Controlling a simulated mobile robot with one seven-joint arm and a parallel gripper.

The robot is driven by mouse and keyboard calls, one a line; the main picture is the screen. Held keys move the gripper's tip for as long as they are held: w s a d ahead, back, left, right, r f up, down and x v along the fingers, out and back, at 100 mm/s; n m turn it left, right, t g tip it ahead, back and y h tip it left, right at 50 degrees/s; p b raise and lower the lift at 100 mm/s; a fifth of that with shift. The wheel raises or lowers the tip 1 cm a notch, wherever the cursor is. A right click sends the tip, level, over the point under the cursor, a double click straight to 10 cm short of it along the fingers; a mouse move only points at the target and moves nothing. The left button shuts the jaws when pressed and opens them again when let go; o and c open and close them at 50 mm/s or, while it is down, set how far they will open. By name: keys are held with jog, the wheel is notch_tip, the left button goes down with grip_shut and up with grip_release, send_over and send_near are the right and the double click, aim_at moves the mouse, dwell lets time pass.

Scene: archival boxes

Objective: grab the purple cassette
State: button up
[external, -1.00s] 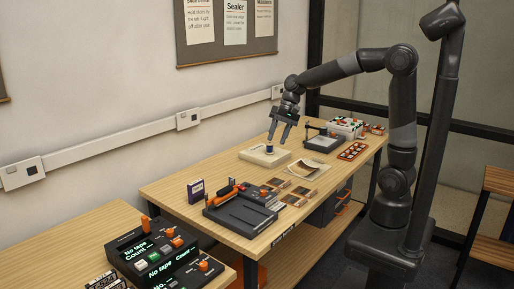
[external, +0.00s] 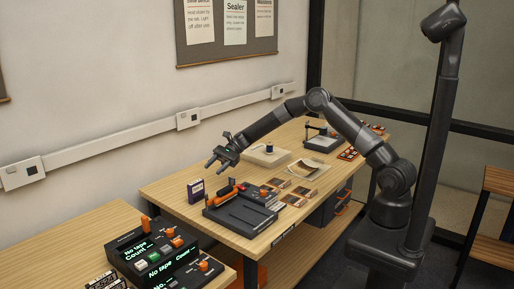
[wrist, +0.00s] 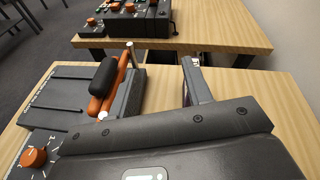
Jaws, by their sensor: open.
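The purple cassette (external: 196,191) stands upright on the wooden table, left of the black device with orange parts (external: 240,208). In the wrist view only a thin dark sliver beside the right finger may be the cassette; most of it would be hidden there. My gripper (external: 213,167) is open and empty. In the external view it hangs above and slightly right of the cassette, apart from it, with its fingers pointing down and left. Its fingers also show in the wrist view (wrist: 162,72).
The black device's raised orange handle (wrist: 112,88) is close to my left finger. A second table with a control console (external: 152,252) stands across a gap. The wall is behind.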

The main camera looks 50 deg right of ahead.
aim_at(188, 186)
jog(key=w+f+m+y, duration=0.1)
jog(key=w+f, duration=0.1)
jog(key=w+f+m+t+y, duration=0.1)
jog(key=w+f+m, duration=0.1)
jog(key=f, duration=0.1)
jog(key=shift+w+d+f+m+t+y, duration=0.1)
jog(key=shift+w+f+m+t+y, duration=0.05)
jog(key=shift+w+m+t+y, duration=0.2)
jog(key=a, duration=0.5)
jog(key=a+f, duration=0.1)
jog(key=a, duration=0.1)
jog(key=shift+w+a, duration=0.1)
jog(key=shift+a, duration=0.2)
jog(key=shift+c, duration=0.5)
jog(key=shift+r, duration=0.1)
grip_shut()
